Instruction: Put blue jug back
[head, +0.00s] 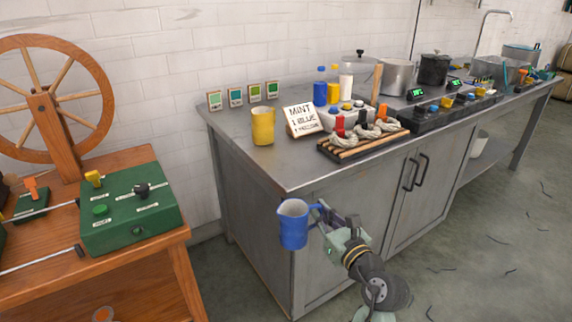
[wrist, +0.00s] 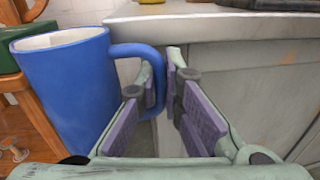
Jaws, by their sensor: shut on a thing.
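The blue jug (head: 293,226) is upright in the air in front of the metal counter's near left corner, below the level of its top. My gripper (head: 325,218) is to the right of the jug and shut on its handle. In the wrist view the jug (wrist: 70,90) fills the left side, and its handle passes between the fingers of my gripper (wrist: 163,85). The jug's inside shows pale at the rim; I cannot tell what it holds.
The metal counter (head: 225,128) has free room at its front left. A yellow jug (head: 263,126), a sign (head: 302,119) reading mint, blue and yellow, and a slatted rack (head: 350,152) with skeins stand on it. A wooden bench with a green box (head: 130,215) is at left.

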